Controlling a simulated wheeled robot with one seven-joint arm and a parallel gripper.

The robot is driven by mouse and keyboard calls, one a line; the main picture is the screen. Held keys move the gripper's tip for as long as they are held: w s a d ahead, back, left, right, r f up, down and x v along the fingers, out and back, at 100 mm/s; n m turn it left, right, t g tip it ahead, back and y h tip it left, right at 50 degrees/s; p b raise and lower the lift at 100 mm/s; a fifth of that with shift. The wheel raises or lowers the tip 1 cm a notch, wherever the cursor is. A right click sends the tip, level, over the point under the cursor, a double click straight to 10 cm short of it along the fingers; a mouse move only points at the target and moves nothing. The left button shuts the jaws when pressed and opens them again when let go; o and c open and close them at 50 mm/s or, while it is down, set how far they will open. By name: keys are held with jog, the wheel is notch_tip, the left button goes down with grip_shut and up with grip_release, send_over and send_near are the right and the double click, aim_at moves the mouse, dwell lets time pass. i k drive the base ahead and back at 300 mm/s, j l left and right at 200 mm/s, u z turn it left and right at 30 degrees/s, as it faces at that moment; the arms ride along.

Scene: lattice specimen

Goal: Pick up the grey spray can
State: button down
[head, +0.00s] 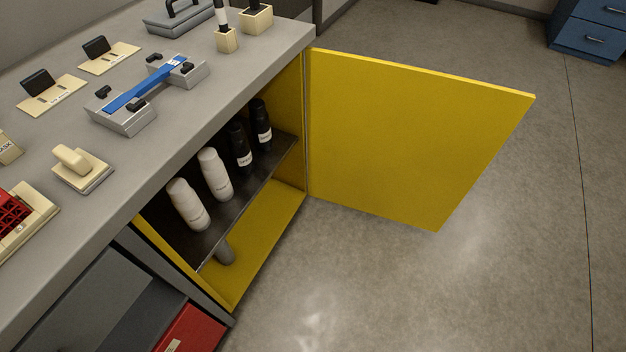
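A grey cylindrical can (225,252) stands low inside the open yellow cabinet (262,238), under the dark shelf (206,246). It is the only grey can-like thing I see there. The shelf hides its upper part, and no label on it shows. On the shelf above stand two white bottles or cans, one nearer (188,206) and one farther (216,176), and two black ones, one (240,148) beside the other (261,125). My gripper is not in view.
The yellow door (410,135) stands wide open to the right. The grey counter (215,95) overhangs the cabinet and carries a blue-handled fixture (145,83) and several small blocks. A red bin (192,330) is at lower left. The floor in front is clear.

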aim_at(225, 256)
jog(key=i+l+u, duration=0.1)
jog(key=u, duration=1.85)
jog(key=l+u, duration=0.8)
jog(key=l, duration=0.25)
jog(key=l+u, duration=0.4)
jog(key=k+l, duration=0.1)
jog(key=l, duration=0.3)
jog(key=k+l, duration=0.1)
jog(key=l, duration=0.3)
jog(key=k+l+u, duration=0.1)
jog(key=l, duration=0.3)
